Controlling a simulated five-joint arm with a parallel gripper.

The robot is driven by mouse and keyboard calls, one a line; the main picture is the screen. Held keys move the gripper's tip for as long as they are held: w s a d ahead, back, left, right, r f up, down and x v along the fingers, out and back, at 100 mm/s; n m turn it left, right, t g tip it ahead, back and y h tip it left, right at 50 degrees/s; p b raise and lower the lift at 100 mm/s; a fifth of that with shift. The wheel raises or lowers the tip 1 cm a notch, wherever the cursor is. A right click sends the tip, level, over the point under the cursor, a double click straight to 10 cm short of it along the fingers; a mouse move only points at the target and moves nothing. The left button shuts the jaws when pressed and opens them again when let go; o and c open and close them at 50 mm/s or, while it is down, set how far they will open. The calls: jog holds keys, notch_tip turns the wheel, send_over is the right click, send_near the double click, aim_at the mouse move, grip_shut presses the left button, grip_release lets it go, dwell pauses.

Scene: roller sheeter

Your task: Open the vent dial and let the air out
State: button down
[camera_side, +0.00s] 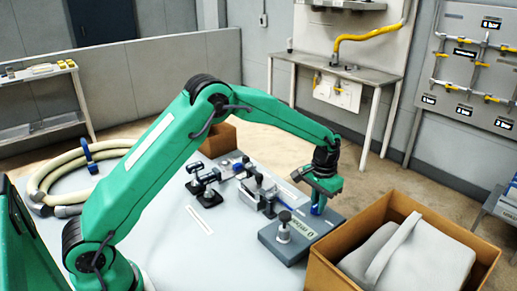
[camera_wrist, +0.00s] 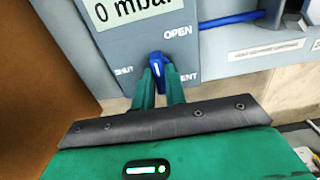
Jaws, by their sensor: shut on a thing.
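The vent dial (camera_wrist: 157,65) is a blue knob with a white mark on the grey unit, below its display. My gripper (camera_wrist: 160,88) is shut on the dial, one green finger on each side. The display (camera_wrist: 137,8) reads 0 mbar. In the side view, my gripper (camera_side: 319,203) is at the grey unit (camera_side: 275,238).
A cardboard box (camera_side: 345,240) with a grey item stands right beside the unit. Small fixtures (camera_side: 205,180) stand on the table to its left. A blue tube (camera_wrist: 230,19) leaves the unit. A coiled hose (camera_side: 60,180) lies at the far left.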

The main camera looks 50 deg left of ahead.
jog(key=shift+r, duration=0.1)
jog(key=c, duration=1.4)
grip_release()
jog(key=shift+c, duration=0.2)
notch_tip(320, 180, up, 7)
jog(key=shift+f, duration=0.2)
jog(key=shift+r, duration=0.6)
